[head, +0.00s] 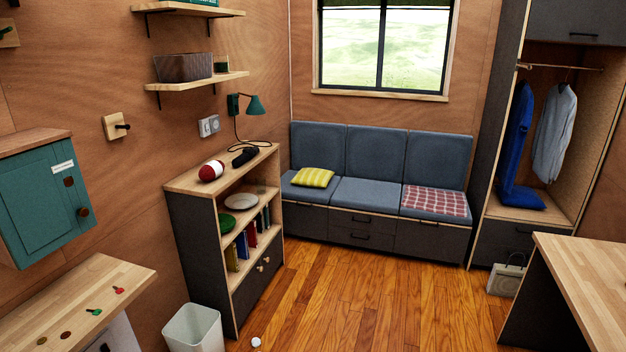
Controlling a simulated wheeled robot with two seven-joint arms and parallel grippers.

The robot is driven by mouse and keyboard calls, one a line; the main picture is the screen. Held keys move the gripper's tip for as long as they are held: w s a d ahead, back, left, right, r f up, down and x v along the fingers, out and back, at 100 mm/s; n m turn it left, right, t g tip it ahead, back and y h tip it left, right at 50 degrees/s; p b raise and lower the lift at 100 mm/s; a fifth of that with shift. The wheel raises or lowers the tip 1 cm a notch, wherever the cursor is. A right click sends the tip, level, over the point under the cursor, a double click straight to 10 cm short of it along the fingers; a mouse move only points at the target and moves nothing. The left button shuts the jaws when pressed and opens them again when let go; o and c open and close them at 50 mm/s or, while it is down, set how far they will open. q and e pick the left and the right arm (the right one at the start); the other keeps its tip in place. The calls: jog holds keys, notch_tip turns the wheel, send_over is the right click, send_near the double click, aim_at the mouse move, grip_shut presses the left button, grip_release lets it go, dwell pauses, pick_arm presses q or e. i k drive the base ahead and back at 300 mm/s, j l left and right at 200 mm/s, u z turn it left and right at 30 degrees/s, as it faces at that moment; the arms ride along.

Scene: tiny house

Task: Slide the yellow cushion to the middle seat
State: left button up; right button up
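The yellow cushion (313,177), with pale stripes, lies flat on the left seat (296,194) of the blue-grey bench sofa against the back wall. The middle seat (366,193) is bare. A red and white checked cloth (435,201) covers much of the right seat. Neither of my grippers shows in the head view.
A shelf unit (203,237) with books and plates stands left of the sofa. A white bin (193,330) and a small white ball (256,342) are on the floor near it. A wooden-topped desk (582,270) and a bag (506,279) stand at right. The wooden floor (370,300) between is clear.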

aim_at(313, 177)
jog(key=z, duration=0.2)
jog(key=i, duration=4.95)
jog(key=j, duration=0.05)
